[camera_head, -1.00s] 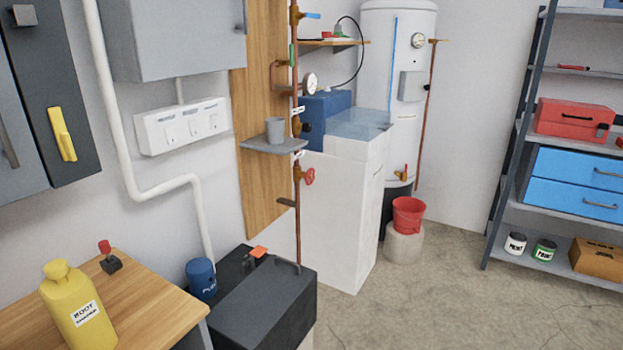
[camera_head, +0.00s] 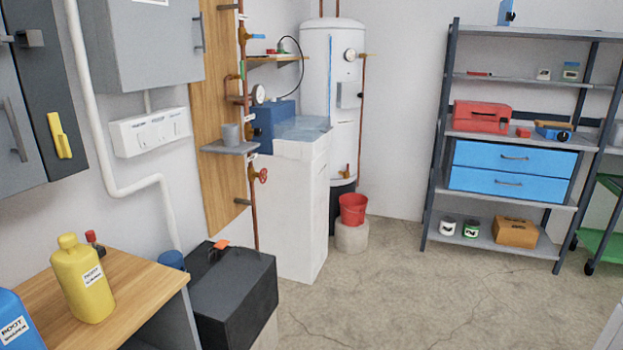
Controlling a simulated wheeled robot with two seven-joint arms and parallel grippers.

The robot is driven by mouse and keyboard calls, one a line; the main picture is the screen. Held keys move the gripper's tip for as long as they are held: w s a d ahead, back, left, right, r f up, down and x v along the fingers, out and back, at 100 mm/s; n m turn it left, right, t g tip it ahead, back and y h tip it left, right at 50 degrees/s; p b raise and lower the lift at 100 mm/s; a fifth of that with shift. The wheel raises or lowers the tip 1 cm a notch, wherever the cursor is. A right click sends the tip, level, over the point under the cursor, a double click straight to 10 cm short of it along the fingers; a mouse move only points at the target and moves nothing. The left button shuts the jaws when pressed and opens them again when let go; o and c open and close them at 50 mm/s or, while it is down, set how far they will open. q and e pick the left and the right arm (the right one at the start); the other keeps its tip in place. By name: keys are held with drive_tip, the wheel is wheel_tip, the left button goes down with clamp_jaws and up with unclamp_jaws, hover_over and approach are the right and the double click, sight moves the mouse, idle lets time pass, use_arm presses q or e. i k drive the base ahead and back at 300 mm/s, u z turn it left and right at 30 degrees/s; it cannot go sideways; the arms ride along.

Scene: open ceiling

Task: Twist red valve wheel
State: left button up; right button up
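The red valve wheel (camera_head: 263,175) is small and sits on the vertical copper pipe (camera_head: 254,215) left of the picture's middle. It is on the pipe's right side, below a small grey shelf and in front of a white cabinet. Neither of my grippers is in view, and nothing touches the wheel.
A wooden bench (camera_head: 130,285) with a yellow bottle (camera_head: 82,278) is at the lower left. A metal shelf rack (camera_head: 433,180) stands at the right. The concrete floor (camera_head: 400,290) between is clear.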

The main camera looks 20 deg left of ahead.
sight(262, 177)
drive_tip(key=z, duration=0.05)
drive_tip(key=i, duration=1.9)
drive_tip(key=u, duration=0.95)
drive_tip(key=i, duration=1.35)
drive_tip(key=u, duration=1.7)
drive_tip(key=i, duration=0.35)
drive_tip(key=u, duration=0.25)
